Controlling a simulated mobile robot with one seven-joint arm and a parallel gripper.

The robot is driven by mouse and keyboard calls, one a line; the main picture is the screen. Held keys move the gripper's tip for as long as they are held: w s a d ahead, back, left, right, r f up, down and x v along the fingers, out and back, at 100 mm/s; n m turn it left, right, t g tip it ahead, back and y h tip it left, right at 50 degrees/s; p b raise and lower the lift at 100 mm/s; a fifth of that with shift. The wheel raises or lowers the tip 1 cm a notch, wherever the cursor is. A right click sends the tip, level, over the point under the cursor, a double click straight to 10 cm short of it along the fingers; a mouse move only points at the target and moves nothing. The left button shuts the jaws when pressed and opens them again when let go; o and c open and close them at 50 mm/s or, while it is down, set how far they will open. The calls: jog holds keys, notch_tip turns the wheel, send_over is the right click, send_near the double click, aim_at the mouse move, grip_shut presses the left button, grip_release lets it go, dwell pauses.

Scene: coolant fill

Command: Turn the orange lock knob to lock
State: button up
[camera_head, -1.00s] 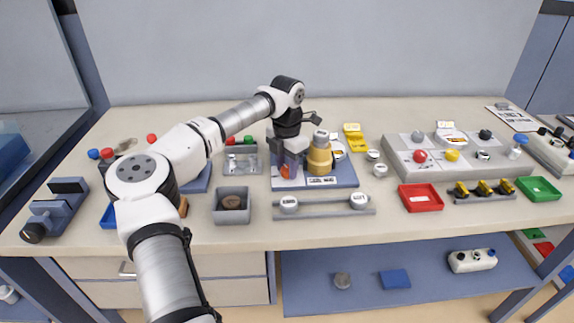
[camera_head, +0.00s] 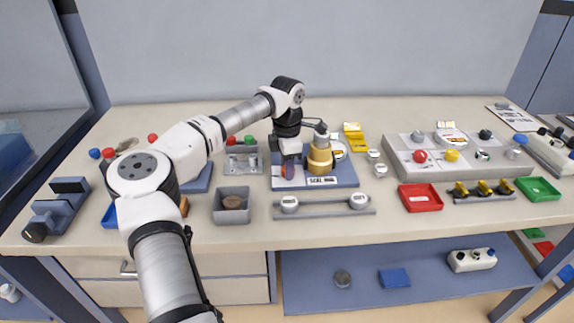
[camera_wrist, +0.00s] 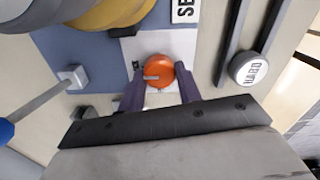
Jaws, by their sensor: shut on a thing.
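The orange lock knob (camera_wrist: 159,71) is round with a pale bar across its face, and sits on a white patch of the blue fixture plate in the wrist view. My gripper (camera_wrist: 159,88) has its two dark fingers on either side of the knob, shut on it. In the head view my gripper (camera_head: 289,172) points down at the left part of the blue plate (camera_head: 345,176) and mostly hides the knob. The yellow fixture body (camera_head: 319,158) stands on the plate just right of my gripper.
A rail with two round grey knobs (camera_head: 324,205) lies in front of the plate. A grey bin (camera_head: 232,205) stands to the left, and a red tray (camera_head: 420,198) to the right. The yellow body (camera_wrist: 105,14) is close beside my gripper in the wrist view.

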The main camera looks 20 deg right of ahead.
jog(key=shift+r, duration=0.1)
jog(key=o, duration=1)
notch_tip(320, 180, up, 14)
jog(key=b, duration=0.2)
